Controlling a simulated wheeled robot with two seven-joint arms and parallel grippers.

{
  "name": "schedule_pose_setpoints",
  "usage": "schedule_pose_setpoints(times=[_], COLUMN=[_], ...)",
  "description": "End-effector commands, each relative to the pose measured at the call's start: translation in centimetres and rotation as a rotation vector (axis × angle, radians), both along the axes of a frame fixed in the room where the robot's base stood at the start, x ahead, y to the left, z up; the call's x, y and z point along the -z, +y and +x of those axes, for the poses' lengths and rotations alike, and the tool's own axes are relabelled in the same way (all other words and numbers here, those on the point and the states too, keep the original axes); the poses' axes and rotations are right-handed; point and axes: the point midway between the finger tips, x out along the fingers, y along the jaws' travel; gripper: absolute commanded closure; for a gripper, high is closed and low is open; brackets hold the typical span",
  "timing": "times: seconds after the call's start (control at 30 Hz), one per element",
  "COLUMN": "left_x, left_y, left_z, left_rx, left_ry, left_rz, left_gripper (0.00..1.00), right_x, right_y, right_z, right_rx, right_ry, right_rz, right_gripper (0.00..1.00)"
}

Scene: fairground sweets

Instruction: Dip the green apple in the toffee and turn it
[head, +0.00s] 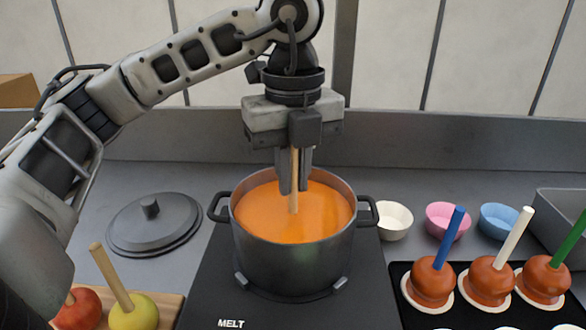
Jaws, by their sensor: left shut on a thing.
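My left gripper (294,185) is above the pot, pointing down, and shut on a wooden stick (293,203). The stick stands nearly upright, and its lower end goes into the orange toffee (325,215). No apple shows at the stick's lower end; whatever is below the toffee's surface is hidden. The toffee is in a grey two-handled pot (290,262) on a dark hot plate (205,290) marked MELT. My right gripper is not in view.
A yellow-green apple (133,313) and a red apple (78,310), both on sticks, sit on a wooden board at front left. A lid (155,225) lies behind them. Coated apples (431,280) stand on a dark tray at right, with small bowls (447,220) behind.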

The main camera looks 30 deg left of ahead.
Motion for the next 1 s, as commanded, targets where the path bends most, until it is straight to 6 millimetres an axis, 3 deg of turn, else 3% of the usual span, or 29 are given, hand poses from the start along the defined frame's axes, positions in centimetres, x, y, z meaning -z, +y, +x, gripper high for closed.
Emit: schedule_pose_setpoints(times=[0.57, 0.83, 1.0], left_x=[0.67, 0.62, 0.66], left_y=[0.00, -0.01, -0.01], left_z=[0.00, -0.02, -0.02], left_rx=[-0.014, -0.384, -0.513], left_ry=[0.000, 0.001, 0.001], left_rz=[0.000, 0.000, 0.000], left_gripper=[1.00, 1.00, 1.00], right_x=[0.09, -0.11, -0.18], right_y=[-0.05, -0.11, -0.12], right_z=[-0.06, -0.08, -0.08], right_rx=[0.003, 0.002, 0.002], right_ry=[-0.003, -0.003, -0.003], right_rz=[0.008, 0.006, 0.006], right_gripper=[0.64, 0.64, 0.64])
